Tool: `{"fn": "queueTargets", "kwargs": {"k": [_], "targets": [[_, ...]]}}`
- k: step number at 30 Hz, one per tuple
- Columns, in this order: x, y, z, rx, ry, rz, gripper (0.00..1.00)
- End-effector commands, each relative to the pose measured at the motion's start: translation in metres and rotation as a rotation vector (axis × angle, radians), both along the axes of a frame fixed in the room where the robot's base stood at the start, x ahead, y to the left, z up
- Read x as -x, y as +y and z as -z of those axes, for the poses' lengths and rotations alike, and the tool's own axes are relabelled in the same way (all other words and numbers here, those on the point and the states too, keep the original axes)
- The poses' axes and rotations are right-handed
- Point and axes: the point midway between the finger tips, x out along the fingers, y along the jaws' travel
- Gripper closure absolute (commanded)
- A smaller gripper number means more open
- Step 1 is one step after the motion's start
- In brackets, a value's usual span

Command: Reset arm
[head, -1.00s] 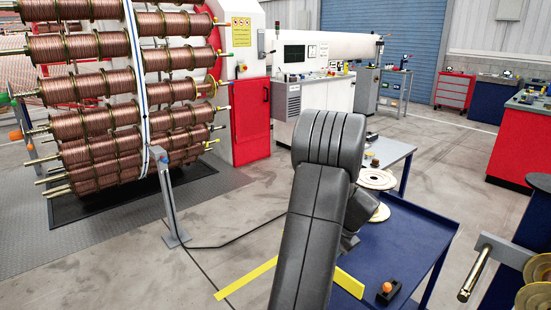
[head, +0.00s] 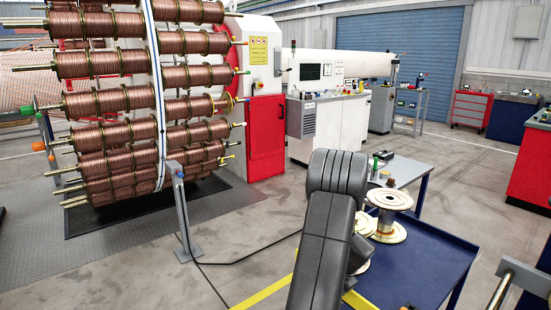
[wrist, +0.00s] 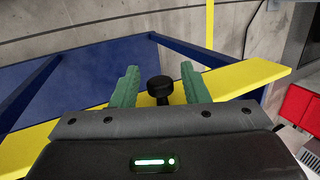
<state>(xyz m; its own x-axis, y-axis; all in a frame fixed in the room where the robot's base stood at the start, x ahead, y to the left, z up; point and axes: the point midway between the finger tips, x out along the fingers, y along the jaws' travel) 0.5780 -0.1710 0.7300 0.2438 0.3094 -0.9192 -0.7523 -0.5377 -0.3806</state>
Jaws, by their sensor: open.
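In the wrist view the two green fingers of my gripper (wrist: 160,76) stand apart. A black round knob (wrist: 160,86) shows between them; I cannot tell whether it is part of the gripper or a thing beyond it. A yellow bar (wrist: 240,83) and a blue surface (wrist: 85,75) lie behind the fingers. In the head view my dark arm rises in front of a blue cart (head: 425,255), and its gripper is hidden. My gripper holds nothing that I can make out.
The carousel with copper spools (head: 110,100) stands at the left. A grey post (head: 184,215) stands on the floor before it. Empty spools (head: 388,228) stand on the blue cart. A red cabinet (head: 535,165) is at the right.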

Motion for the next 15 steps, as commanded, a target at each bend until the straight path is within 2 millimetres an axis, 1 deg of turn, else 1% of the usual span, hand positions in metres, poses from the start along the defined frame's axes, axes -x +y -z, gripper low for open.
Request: {"fn": "queueTargets", "kwargs": {"k": [4, 7, 11, 15], "targets": [[0.000, -0.001, -0.003, -0.006, 0.003, 0.001, 0.59], [0.002, -0.005, -0.012, -0.007, 0.003, 0.001, 0.59], [0.007, -0.012, -0.033, -0.007, 0.002, 0.002, 0.59], [0.014, -0.021, -0.058, -0.007, 0.002, 0.002, 0.59]]}}
